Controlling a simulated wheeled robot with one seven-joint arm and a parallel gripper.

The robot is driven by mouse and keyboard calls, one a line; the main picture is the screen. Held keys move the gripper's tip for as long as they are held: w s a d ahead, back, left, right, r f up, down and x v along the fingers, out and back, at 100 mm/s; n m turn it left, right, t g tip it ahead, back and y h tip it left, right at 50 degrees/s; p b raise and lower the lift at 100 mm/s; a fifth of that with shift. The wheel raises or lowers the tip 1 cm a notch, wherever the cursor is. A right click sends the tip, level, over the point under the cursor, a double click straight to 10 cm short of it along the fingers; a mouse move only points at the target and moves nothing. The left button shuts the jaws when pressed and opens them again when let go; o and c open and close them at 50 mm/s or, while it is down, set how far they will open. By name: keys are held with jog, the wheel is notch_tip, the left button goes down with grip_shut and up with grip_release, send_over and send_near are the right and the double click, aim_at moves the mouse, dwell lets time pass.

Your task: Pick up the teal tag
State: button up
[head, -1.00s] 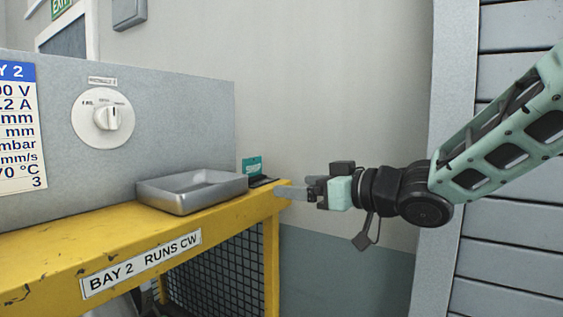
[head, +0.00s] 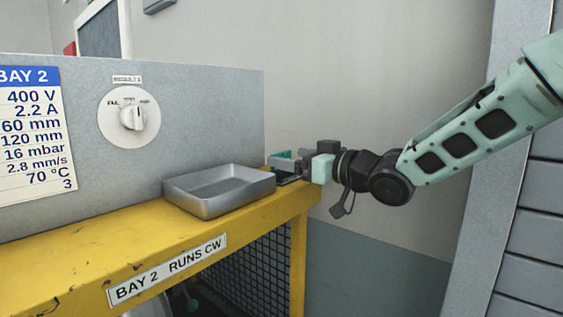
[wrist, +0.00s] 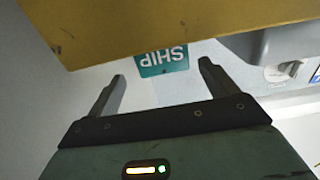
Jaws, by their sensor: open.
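The teal tag (wrist: 163,61) shows in the wrist view with the white word SHIP upside down, between and beyond my fingertips. Its upper part in that picture is cut off by the yellow bench. In the head view the teal tag (head: 284,154) is a small strip at the bench's right end, mostly hidden behind my gripper (head: 279,167). My gripper (wrist: 162,70) is open, with nothing between its fingers. The wrist view shows a gap between the tag and the fingers, but its depth is hard to judge.
A grey metal tray (head: 218,207) sits on the yellow bench (head: 110,254), just left of my gripper. A grey housing with a white dial (head: 131,118) stands behind the tray. The wall (head: 400,80) is behind my arm. The space right of the bench is open.

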aim_at(282, 156)
jog(key=p+x, duration=0.1)
jog(key=x, duration=0.1)
jog(key=p+x, duration=0.2)
jog(key=shift+a, duration=0.4)
jog(key=shift+w+a+f, duration=0.15)
jog(key=shift+w+a, duration=0.1)
jog(key=shift+a, duration=0.1)
jog(key=c, duration=1.1)
